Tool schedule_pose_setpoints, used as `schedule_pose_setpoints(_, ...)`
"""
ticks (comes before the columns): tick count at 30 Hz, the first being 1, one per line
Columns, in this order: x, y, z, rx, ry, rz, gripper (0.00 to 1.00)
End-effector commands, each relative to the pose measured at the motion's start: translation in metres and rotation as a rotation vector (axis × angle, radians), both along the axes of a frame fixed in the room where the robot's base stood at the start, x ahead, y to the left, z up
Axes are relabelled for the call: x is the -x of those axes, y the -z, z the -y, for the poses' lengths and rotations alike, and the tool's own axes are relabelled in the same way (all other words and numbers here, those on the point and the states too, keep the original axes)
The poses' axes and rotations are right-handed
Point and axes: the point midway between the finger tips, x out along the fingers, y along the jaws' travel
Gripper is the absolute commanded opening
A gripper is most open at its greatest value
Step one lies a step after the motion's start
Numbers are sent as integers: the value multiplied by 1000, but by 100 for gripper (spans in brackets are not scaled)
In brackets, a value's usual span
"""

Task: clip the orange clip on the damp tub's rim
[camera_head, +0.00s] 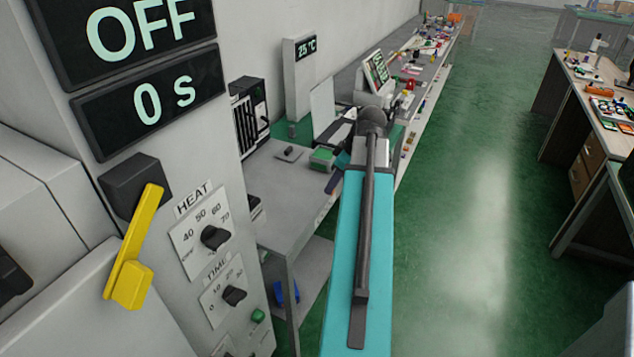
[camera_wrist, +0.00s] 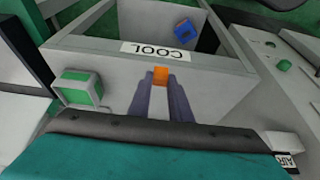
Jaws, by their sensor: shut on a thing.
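In the wrist view my gripper (camera_wrist: 161,92) is shut on the orange clip (camera_wrist: 161,76). The clip's orange end shows between the grey-purple fingertips, over the grey bench top close to its edge with the COOL label. In the head view my teal arm reaches out over the bench side; the fingertips and the clip cannot be made out there. I cannot make out a tub marked damp in either view.
The bench (camera_head: 277,198) holds a green-topped box (camera_head: 322,157), also in the wrist view (camera_wrist: 78,87). A blue thing (camera_head: 288,292) lies low under the bench. A machine panel with a yellow lever (camera_head: 133,250) stands close at left. Green floor at right is clear.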

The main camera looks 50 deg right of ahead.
Motion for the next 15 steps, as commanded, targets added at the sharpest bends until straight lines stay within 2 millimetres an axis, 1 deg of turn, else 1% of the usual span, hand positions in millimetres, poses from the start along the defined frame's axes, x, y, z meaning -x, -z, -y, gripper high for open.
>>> schedule_pose_setpoints(1,12,1,0,0,2,0,0)
schedule_pose_setpoints(6,38,-2,4,0,1,0,0)
schedule_pose_setpoints(10,50,-4,6,0,1,1,0)
schedule_pose_setpoints(15,57,-5,6,-1,-1,1,0)
